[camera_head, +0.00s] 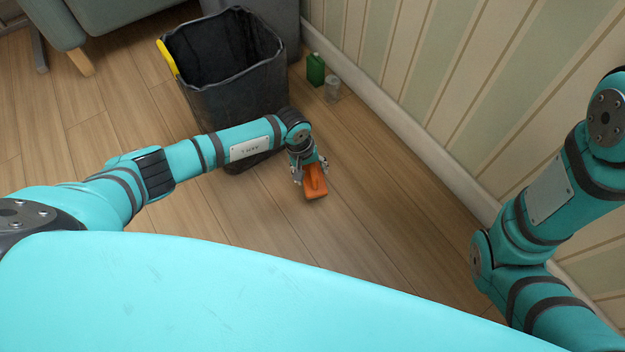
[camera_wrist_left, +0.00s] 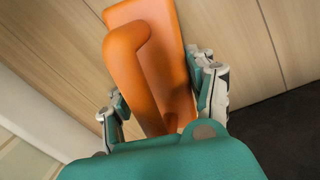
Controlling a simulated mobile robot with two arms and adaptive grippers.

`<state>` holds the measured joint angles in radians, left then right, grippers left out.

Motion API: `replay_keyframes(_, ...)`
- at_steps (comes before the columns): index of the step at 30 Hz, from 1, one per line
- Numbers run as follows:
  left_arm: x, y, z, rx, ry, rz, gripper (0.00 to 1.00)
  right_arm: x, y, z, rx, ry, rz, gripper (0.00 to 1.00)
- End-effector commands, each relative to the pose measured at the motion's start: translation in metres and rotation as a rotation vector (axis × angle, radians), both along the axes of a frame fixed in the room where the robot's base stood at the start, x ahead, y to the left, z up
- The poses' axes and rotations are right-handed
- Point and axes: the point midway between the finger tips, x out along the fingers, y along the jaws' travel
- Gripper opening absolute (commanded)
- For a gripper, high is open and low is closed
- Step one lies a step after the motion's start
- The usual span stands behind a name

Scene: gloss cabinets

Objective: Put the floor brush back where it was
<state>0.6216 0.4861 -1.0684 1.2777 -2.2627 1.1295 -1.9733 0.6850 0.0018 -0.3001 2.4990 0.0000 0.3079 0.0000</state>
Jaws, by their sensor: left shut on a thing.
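The floor brush (camera_head: 315,182) is orange, with a flat body and a curved handle. In the head view it is at the end of my left arm, low over the wood floor or on it; I cannot tell which. My left gripper (camera_head: 309,177) is shut on the brush. The left wrist view shows the brush (camera_wrist_left: 150,50) large between the two fingers of my left gripper (camera_wrist_left: 163,108). The bristles are hidden. In the head view my right arm is at the right edge, and its gripper is out of view.
A dark bin (camera_head: 240,105) with a yellow patch on its rim stands behind my left arm. A green bottle (camera_head: 315,69) and a clear glass (camera_head: 332,90) stand near the striped wall (camera_head: 430,80). A teal seat (camera_head: 110,15) is at the back left. The floor (camera_head: 390,210) right of the brush is clear.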

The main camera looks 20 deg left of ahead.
Motion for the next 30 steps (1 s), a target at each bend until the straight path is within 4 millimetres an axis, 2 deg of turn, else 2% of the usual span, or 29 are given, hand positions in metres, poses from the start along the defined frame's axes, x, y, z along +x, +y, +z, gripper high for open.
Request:
replay_keyframes(5,0.008,-0.002,-0.005,0.0,0.002,-0.001,0.19,-0.004,0.0,-0.006,0.0,-0.01,0.0,0.0)
replay_keyframes(12,0.007,-0.002,-0.036,-0.002,0.002,-0.001,0.19,-0.004,0.0,-0.034,0.0,-0.01,0.0,0.0)
replay_keyframes(24,0.008,-0.002,-0.039,0.0,0.001,-0.001,0.19,-0.004,0.0,-0.037,-0.001,-0.011,0.0,0.0)
replay_keyframes(25,0.008,-0.002,-0.039,0.0,0.001,-0.001,0.58,-0.004,0.0,-0.037,-0.001,-0.011,0.0,0.0)
replay_keyframes(30,0.007,-0.002,-0.038,0.0,0.002,-0.001,0.8,-0.004,0.0,-0.035,-0.001,-0.011,0.0,0.0)
